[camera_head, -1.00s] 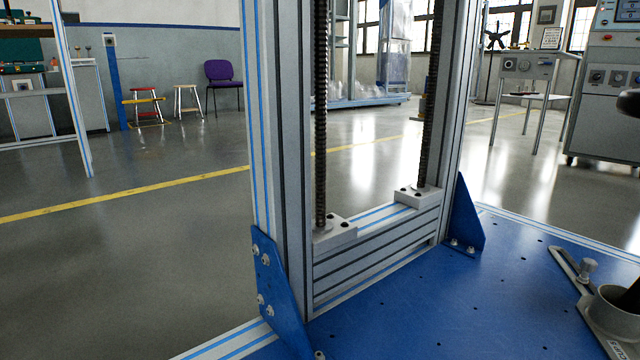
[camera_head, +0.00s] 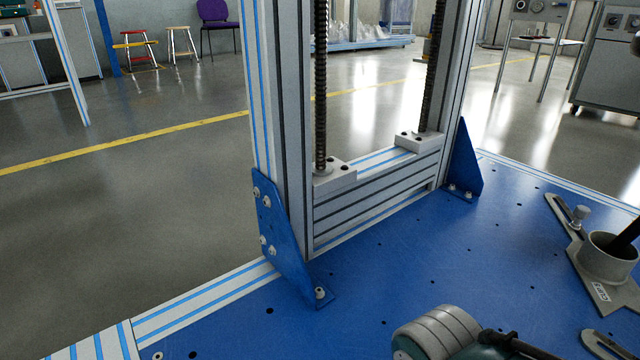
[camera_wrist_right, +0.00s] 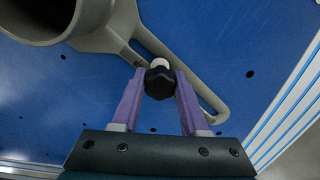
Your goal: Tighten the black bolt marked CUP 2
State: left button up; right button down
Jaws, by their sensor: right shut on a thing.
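In the right wrist view, a black bolt (camera_wrist_right: 159,82) with a knob head sits at the slotted arm (camera_wrist_right: 205,95) of a grey cup fixture (camera_wrist_right: 104,38). My right gripper (camera_wrist_right: 159,88) has its purple fingers on both sides of the bolt head and is shut on it. No CUP 2 marking shows in this view. In the head view, a grey cup (camera_head: 606,263) with a slotted bracket and a silver-coloured bolt (camera_head: 580,213) stands at the right; its small label is too small to read surely. Neither gripper's fingers show in the head view.
A blue plate (camera_head: 400,265) with small holes carries a tall aluminium frame (camera_head: 283,120) with blue corner brackets (camera_head: 275,230). Another grey bracket (camera_head: 606,346) is cut off at the lower right. Open floor (camera_head: 120,210) lies left of the plate.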

jog(key=m, duration=0.4)
dwell(0.3)
jog(key=m, duration=0.4)
jog(key=shift+c, duration=2.2)
grip_release()
